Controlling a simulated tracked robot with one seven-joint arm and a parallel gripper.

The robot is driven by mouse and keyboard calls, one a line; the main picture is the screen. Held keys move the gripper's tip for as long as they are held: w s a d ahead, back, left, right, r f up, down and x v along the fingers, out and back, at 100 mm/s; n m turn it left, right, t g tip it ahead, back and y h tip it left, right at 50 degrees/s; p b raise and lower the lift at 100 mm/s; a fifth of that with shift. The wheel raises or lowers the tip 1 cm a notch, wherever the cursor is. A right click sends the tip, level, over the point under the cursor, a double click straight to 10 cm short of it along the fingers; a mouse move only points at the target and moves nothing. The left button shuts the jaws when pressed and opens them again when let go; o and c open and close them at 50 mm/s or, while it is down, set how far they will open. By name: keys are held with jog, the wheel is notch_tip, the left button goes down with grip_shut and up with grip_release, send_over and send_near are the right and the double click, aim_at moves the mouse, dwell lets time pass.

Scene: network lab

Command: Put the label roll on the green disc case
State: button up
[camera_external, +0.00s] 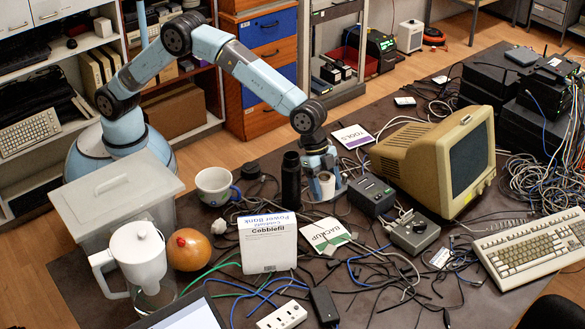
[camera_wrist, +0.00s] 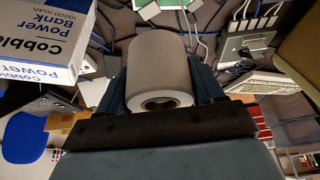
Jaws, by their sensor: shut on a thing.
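The label roll (camera_external: 325,186) is a pale grey-white roll, held upright between the fingers of my gripper (camera_external: 322,178). In the wrist view the roll (camera_wrist: 156,68) fills the middle, its hollow core facing the camera, with a dark finger on each side. My gripper is shut on it. I cannot tell how far it is above the table. The green disc case (camera_external: 333,242) is a flat white-and-green square marked BACKUP. It lies on the table in front of the roll and slightly right. Part of it shows at the top of the wrist view (camera_wrist: 155,8), beyond the roll.
A dark cylinder (camera_external: 291,180) stands close left of my gripper. The power bank box (camera_external: 268,245) stands left of the green case. A dark box with ports (camera_external: 371,194) and a grey box (camera_external: 412,234) are to the right. Cables (camera_external: 370,265) surround the case. A purple case (camera_external: 352,136) lies behind.

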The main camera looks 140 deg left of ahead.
aim_at(327, 242)
notch_tip(327, 242, down, 18)
jog(key=shift+r, duration=0.1)
dwell(0.5)
jog(key=o, duration=1.1)
jog(key=shift+o, duration=0.2)
